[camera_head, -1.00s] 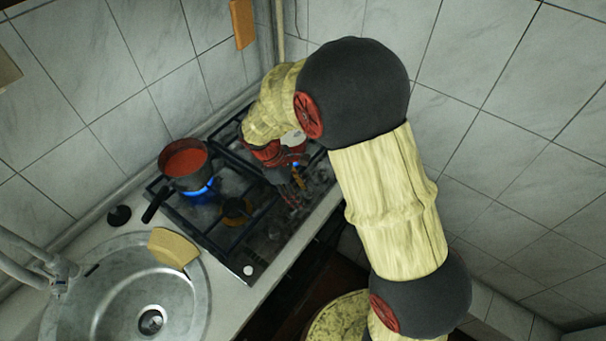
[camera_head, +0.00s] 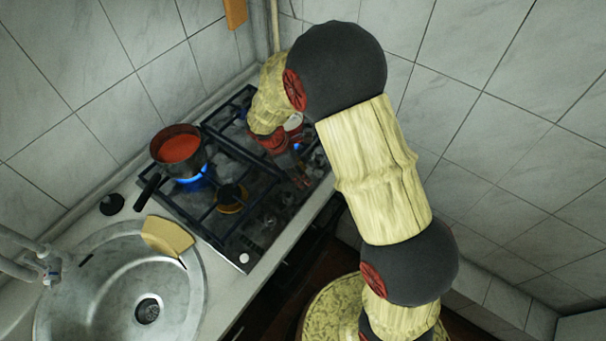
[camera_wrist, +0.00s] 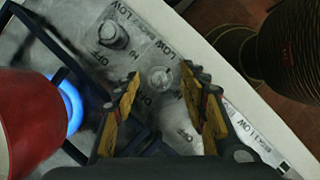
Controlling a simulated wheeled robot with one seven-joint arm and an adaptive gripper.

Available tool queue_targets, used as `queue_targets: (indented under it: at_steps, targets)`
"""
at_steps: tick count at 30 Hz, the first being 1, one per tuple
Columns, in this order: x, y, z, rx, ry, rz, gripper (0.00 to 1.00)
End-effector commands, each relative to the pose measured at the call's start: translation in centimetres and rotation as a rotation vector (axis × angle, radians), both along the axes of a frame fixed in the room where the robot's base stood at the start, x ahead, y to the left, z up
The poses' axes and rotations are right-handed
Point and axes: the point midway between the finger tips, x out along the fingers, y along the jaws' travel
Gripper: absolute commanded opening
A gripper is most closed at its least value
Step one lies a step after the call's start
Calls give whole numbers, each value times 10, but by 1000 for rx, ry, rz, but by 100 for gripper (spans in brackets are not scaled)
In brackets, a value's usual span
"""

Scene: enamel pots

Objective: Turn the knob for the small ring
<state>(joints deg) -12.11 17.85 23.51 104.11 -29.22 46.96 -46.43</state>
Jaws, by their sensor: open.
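My gripper (camera_wrist: 160,74) is open over the hob's control strip, its yellow-and-black fingers pointing at the panel. A round pale knob (camera_wrist: 162,77) shows between the fingertips; I cannot tell whether they touch it. Another knob (camera_wrist: 115,35) stands further up-left, beside printed OFF and LOW marks. In the head view my gripper (camera_head: 303,181) is small and dark at the hob's front edge, and the arm hides part of the strip. A small unlit burner (camera_head: 231,196) lies near the hob's middle. Which knob belongs to which ring is not readable.
A dark pot of red sauce (camera_head: 181,149) stands over a blue flame at the back left, its handle pointing forward. A red pot (camera_wrist: 25,125) stands beside another blue flame (camera_wrist: 68,101), close to my gripper. A sink (camera_head: 120,285) lies to the left.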

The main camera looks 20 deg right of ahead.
Motion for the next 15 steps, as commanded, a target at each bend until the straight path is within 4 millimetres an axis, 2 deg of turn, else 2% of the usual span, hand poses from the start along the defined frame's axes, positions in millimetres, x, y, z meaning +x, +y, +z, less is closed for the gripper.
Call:
queue_targets:
  at_steps: [9, 15]
  targets:
    - [0, -1, -3, 1, -1, 0, 43]
    - [0, -1, -3, 1, -1, 0, 32]
